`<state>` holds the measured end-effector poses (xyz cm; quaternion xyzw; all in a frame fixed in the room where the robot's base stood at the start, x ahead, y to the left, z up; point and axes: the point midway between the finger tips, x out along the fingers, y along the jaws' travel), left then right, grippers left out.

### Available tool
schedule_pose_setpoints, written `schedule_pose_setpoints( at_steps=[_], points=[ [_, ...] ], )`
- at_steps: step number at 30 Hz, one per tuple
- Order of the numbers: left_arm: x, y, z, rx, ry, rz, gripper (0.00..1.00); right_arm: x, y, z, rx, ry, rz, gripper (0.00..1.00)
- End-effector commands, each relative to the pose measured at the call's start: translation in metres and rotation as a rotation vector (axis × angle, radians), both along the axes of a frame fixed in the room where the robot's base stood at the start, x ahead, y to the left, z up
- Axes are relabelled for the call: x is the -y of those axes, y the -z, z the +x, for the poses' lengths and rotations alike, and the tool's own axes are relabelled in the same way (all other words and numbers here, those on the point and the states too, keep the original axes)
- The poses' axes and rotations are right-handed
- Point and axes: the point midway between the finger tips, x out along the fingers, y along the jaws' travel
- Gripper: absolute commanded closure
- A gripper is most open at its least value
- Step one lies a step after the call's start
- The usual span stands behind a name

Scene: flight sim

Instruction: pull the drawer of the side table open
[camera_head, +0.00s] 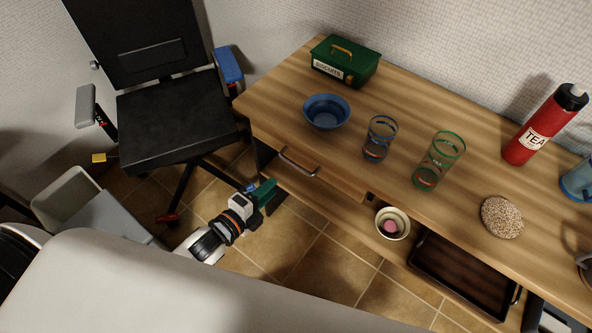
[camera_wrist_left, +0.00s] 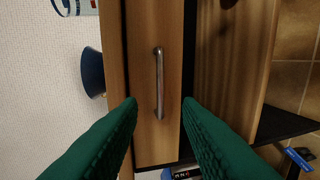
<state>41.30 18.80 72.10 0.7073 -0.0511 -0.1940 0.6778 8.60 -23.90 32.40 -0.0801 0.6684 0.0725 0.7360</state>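The wooden side table (camera_head: 400,205) runs along the wall from the middle to the right. Its drawer (camera_head: 330,180) has a metal bar handle (camera_head: 299,163) on the front, and the drawer looks shut. In the left wrist view the handle (camera_wrist_left: 159,82) stands on the drawer front (camera_wrist_left: 150,30), between and beyond my green fingertips. My left gripper (camera_head: 266,192) is in front of the drawer, below and left of the handle, apart from it. In the left wrist view its fingers (camera_wrist_left: 160,108) are spread with nothing between them. My right gripper is not in view.
On the tabletop are a green biscuit tin (camera_head: 345,60), a blue bowl (camera_head: 326,111), two glasses (camera_head: 379,138) and a red tea flask (camera_head: 545,125). A lower shelf holds a small bowl (camera_head: 392,223) and a dark tray (camera_head: 465,273). A black chair (camera_head: 175,115) stands at left.

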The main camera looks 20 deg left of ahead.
Motion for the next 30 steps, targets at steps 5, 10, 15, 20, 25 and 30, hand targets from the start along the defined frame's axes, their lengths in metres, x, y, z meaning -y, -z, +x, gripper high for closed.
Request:
schedule_pose_setpoints(
  at_steps=[5, 10, 15, 20, 25, 30],
  points=[
    [0.012, 0.007, 0.035, 0.003, -0.002, -0.002, 0.68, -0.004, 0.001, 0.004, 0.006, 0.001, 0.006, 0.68],
    [0.023, 0.014, 0.066, 0.001, -0.001, -0.002, 0.68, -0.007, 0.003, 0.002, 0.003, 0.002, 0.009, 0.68],
    [0.030, 0.020, 0.086, -0.002, -0.003, -0.003, 0.68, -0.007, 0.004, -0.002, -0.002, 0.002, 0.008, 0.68],
    [0.034, 0.022, 0.094, -0.003, -0.002, -0.002, 0.68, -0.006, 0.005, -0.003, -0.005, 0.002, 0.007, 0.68],
    [0.034, 0.022, 0.095, -0.003, -0.002, -0.002, 0.68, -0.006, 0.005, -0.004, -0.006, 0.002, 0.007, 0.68],
    [0.034, 0.022, 0.095, -0.003, -0.002, -0.003, 0.78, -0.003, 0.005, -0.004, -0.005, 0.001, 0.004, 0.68]
  ],
)
